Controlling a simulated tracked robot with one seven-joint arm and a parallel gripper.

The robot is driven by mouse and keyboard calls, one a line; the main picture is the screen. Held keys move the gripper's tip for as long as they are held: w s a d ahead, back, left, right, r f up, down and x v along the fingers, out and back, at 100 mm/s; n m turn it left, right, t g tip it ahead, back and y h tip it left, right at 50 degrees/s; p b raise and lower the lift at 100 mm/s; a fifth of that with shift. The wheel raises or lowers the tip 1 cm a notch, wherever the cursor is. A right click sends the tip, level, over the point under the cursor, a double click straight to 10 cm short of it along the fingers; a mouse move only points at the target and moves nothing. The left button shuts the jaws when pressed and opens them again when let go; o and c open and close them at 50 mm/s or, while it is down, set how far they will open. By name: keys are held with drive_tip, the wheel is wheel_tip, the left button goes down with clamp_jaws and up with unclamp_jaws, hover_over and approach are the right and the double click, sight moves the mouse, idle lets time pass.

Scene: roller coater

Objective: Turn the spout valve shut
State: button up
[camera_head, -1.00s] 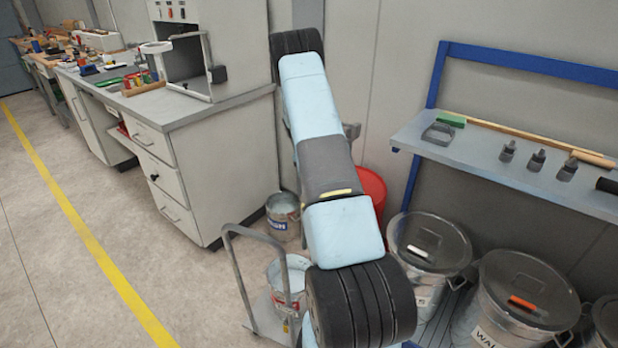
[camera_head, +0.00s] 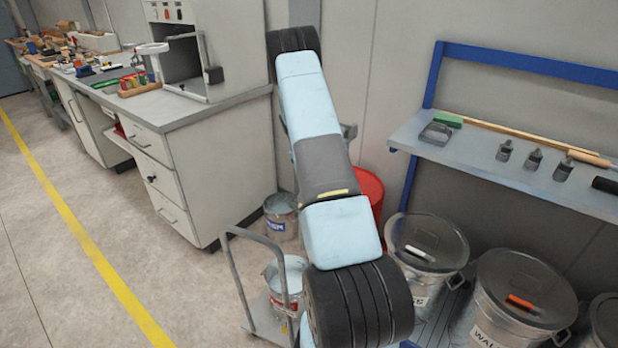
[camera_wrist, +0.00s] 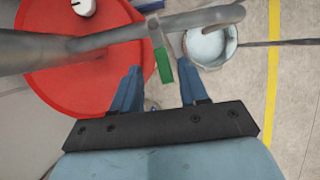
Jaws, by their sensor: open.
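The spout valve shows in the wrist view as a lever with a green grip (camera_wrist: 164,66), hanging below a grey metal pipe (camera_wrist: 120,34). The pipe crosses above a red drum (camera_wrist: 60,90). My gripper (camera_wrist: 158,72) is open, with its two blue fingers on either side of the green grip. I see a gap on both sides; whether the grip lies as deep as the fingertips I cannot tell. In the head view the red drum (camera_head: 370,188) shows partly behind my arm, which hides the gripper and the valve.
A metal bucket (camera_wrist: 208,44) stands right of the valve in the wrist view. In the head view a bucket (camera_head: 281,215) stands by the workbench (camera_head: 215,160); another is on a trolley (camera_head: 236,277). Lidded bins (camera_head: 425,240) stand under a shelf (camera_head: 470,160) at the right.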

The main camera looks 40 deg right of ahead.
drive_tip(key=v, duration=1.2)
drive_tip(key=shift+s, duration=0.1)
drive_tip(key=shift+c, duration=0.2)
